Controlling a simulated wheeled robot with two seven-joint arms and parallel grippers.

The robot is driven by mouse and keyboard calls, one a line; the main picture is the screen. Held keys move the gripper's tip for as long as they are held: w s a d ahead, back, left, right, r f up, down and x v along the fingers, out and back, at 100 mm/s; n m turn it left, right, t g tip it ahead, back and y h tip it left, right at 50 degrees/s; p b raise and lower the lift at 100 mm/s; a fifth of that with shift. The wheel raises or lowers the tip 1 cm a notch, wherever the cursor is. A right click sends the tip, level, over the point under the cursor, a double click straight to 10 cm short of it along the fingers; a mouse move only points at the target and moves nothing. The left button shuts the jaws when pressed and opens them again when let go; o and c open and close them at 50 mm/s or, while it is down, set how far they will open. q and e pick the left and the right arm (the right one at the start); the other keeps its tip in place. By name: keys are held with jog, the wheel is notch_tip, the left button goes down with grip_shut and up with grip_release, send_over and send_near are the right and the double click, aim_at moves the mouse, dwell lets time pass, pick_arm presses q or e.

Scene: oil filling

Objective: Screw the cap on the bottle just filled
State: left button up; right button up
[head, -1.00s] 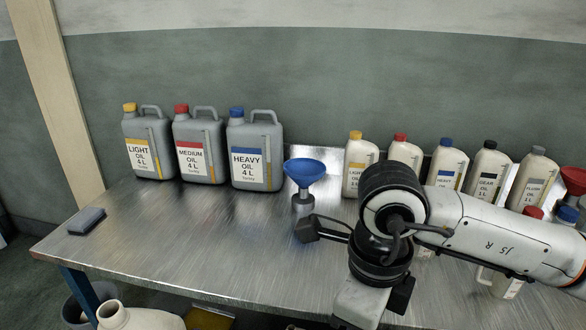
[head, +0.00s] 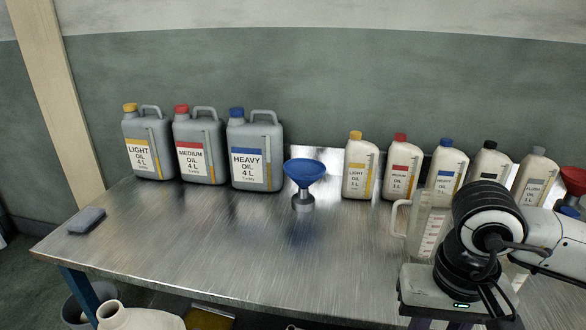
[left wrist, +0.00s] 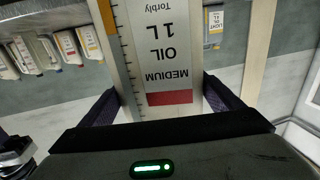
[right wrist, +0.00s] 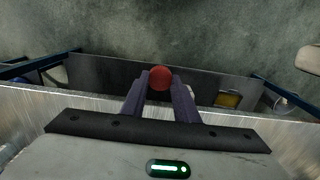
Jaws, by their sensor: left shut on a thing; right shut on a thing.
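In the left wrist view my left gripper (left wrist: 160,100) is shut on the sides of a pale bottle (left wrist: 155,50) with a red-banded label reading MEDIUM OIL 1 L. Its neck and mouth are out of view. In the right wrist view my right gripper (right wrist: 160,84) is shut on a round red cap (right wrist: 159,77) at its fingertips, apart from any bottle I can see. In the head view my right wrist hangs over the table's right front.
The metal table (head: 230,240) is clear in its middle. Several 4 L cans (head: 200,150) stand at back left, a blue funnel (head: 305,175) beside them. Capped 1 L bottles (head: 397,170) line the back right. A clear measuring jug (head: 428,225) stands close to my right arm.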

jog(key=shift+s+d+n, duration=0.15)
jog(key=shift+d+n, duration=0.3)
jog(key=shift+n, duration=0.65)
pick_arm(q)
jog(key=shift+r, duration=0.1)
jog(key=w+d+m+g+h, duration=0.4)
jog(key=d+m+h, duration=0.4)
jog(key=d+h, duration=0.3)
jog(key=d+r, duration=0.1)
jog(key=d, duration=0.3)
jog(key=shift+h, duration=0.3)
jog(key=shift+d, duration=0.1)
jog(key=shift+f, duration=0.15)
pick_arm(e)
jog(key=w+a+r+m, duration=0.2)
jog(key=w+a+r, duration=0.15)
jog(key=a, duration=0.25)
jog(key=w+a+r+m, duration=0.3)
jog(key=a+r, duration=0.2)
jog(key=a, duration=0.1)
jog(key=a+r+m, duration=0.3)
jog(key=a+r, duration=0.3)
jog(key=a, duration=0.2)
jog(key=s+a+r+m, duration=0.1)
jog(key=a+r+m, duration=0.2)
jog(key=a+r, duration=0.2)
jog(key=a, duration=0.3)
jog(key=shift+r, duration=0.35)
